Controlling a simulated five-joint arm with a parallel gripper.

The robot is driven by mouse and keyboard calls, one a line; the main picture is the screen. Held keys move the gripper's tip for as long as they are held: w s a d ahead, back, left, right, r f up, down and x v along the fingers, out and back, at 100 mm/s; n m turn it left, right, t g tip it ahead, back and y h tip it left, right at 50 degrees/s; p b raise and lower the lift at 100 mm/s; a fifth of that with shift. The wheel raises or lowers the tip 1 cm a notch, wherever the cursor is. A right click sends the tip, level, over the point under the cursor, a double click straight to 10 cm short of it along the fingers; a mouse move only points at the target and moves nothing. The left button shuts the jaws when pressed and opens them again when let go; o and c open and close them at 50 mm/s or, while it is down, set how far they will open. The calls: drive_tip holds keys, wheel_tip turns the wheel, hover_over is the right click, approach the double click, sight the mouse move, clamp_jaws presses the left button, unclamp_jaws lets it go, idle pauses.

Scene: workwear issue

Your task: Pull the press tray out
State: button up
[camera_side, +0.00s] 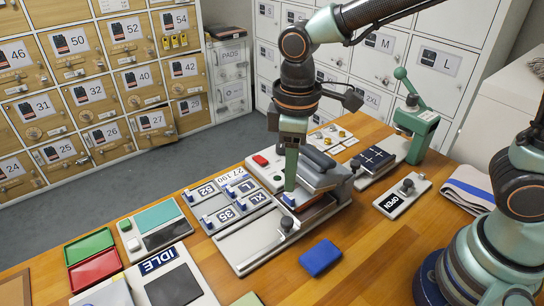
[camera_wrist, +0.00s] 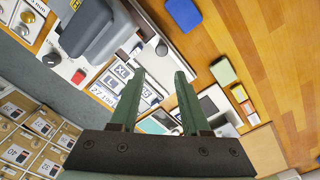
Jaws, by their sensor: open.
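The press (camera_side: 322,170) stands on the wooden bench with its thick grey upper part over a lower, orange-edged layer that looks like the press tray (camera_side: 316,214). A small blue piece (camera_side: 287,199) shows at its near left corner. My gripper (camera_side: 290,188) points down beside this corner, and its fingers hide part of the press. In the wrist view my gripper (camera_wrist: 159,73) is open, with nothing between its two green fingers. The press (camera_wrist: 92,32) is at upper left there. I cannot tell whether a finger touches the tray.
A black knob (camera_side: 287,225) stands on the base plate in front. Size plates (camera_side: 236,204) lie left of the press. A blue pad (camera_side: 320,257) lies in front, with bare bench around it. An OPEN plate (camera_side: 402,195) and a green lever press (camera_side: 416,122) are right.

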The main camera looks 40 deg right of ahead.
sight(287, 220)
drive_tip(key=f, duration=1.2)
drive_tip(key=shift+a+f, duration=0.2)
clamp_jaws()
idle(1.1)
